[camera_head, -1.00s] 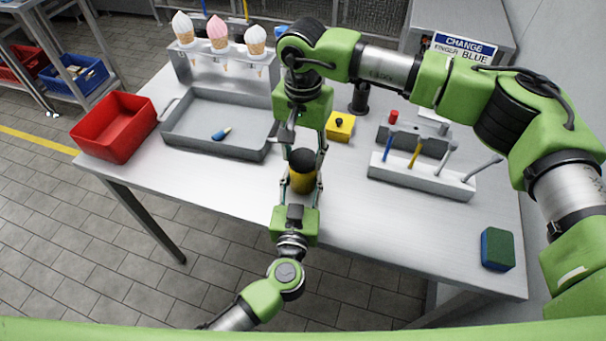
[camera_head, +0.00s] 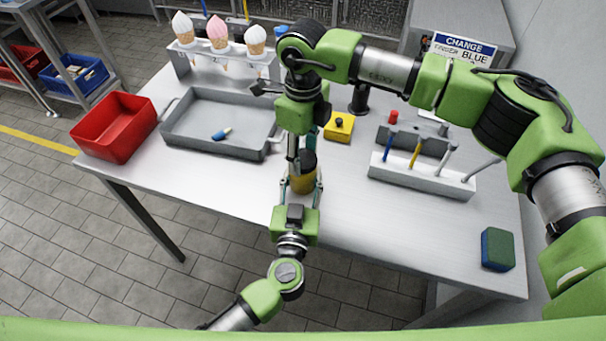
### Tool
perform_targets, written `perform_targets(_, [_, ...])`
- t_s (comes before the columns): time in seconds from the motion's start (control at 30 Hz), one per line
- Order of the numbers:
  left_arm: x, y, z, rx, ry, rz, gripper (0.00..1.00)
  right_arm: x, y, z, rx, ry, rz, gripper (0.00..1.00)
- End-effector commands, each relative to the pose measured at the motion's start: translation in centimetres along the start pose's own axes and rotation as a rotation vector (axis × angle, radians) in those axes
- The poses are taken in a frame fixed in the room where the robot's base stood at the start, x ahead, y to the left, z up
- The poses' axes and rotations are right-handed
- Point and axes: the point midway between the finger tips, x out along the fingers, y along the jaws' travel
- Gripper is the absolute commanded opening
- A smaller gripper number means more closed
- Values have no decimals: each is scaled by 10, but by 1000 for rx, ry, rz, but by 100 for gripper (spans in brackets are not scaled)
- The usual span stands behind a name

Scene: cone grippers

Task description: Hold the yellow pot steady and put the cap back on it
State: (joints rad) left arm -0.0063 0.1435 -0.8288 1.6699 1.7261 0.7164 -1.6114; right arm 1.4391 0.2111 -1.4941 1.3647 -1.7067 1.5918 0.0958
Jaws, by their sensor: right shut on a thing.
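The yellow pot (camera_head: 303,182) stands upright near the front edge of the steel table. The black cap (camera_head: 308,158) sits at the top of the pot. My right gripper (camera_head: 301,152) points down from above and is shut on the cap. Its fingers partly hide the cap, and I cannot tell how firmly the cap is seated.
A yellow block with a black knob (camera_head: 339,126) stands behind the pot. A white tool holder (camera_head: 421,180) and a sponge (camera_head: 497,249) are on the right.

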Motion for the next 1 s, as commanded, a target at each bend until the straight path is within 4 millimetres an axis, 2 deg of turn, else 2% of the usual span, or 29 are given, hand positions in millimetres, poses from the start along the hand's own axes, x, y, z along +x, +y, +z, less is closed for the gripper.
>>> perform_targets(0.1, [0,0,0,0,-1,0,0,0,1,0,210,0,1,17])
perform_targets(0.3, [0,0,0,0,-1,0,0,0,1,0,524,0,1,17])
perform_targets(0.47, [0,0,0,0,-1,0,0,0,1,0,521,0,0,17])
perform_targets(0.5, [0,0,0,0,-1,0,0,0,1,0,521,0,0,53])
perform_targets(0.53, [0,0,0,0,-1,0,0,0,1,0,520,0,0,59])
perform_targets(0.87, [0,0,0,0,-1,0,0,0,0,0,519,0,0,59])
perform_targets(1.0, [0,0,0,0,-1,0,0,-9,0,0,519,-1,-2,59])
